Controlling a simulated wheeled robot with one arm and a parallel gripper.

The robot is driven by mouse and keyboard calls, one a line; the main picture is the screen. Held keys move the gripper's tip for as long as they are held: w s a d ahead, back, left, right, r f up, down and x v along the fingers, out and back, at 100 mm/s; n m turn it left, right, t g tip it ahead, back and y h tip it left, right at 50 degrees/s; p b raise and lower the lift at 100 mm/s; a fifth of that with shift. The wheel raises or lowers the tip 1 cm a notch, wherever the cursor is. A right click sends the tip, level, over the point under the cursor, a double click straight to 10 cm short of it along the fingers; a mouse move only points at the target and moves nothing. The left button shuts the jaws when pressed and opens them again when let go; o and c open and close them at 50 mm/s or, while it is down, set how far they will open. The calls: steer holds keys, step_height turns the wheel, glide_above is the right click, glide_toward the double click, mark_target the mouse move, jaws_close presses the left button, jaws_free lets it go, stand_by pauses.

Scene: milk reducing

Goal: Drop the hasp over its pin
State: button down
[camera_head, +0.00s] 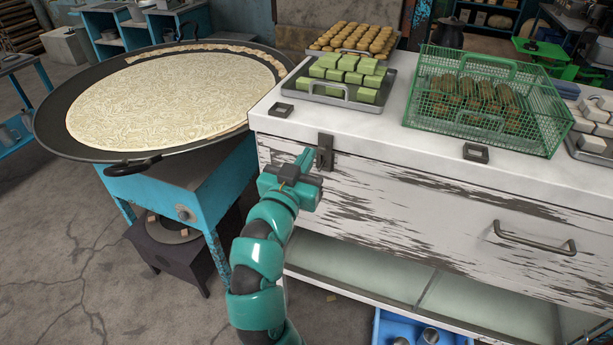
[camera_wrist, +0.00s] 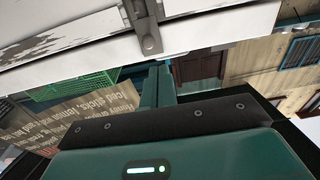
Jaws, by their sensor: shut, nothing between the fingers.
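A dark metal hasp (camera_head: 325,150) sits at the top front edge of the white, worn cabinet, near its left corner. In the wrist view the hasp (camera_wrist: 143,24) is a dark strip across the white edge with a rounded end. I cannot make out its pin apart from it, nor whether the hasp is over the pin. My gripper (camera_head: 305,158) is just left of the hasp and close to it; any contact is unclear. In the wrist view my gripper (camera_wrist: 157,82) has its fingers together, below the hasp's rounded end, with nothing visible between them.
The white cabinet top (camera_head: 375,125) carries a tray of green blocks (camera_head: 345,75) and a green wire basket (camera_head: 485,98). A drawer handle (camera_head: 535,240) juts from the front at right. A wide pan (camera_head: 165,95) on a blue stand is close on the left.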

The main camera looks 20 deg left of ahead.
step_height(320, 180, down, 6)
steer(key=w+t+b, duration=0.2)
steer(key=t+b, duration=0.6)
steer(key=b, duration=2.8)
steer(key=shift+w+f, duration=0.15)
steer(key=shift+w, duration=0.2)
steer(key=shift+d+r+t+b, duration=0.1)
steer(key=shift+r+t+b, duration=0.15)
steer(key=shift+b, duration=0.65)
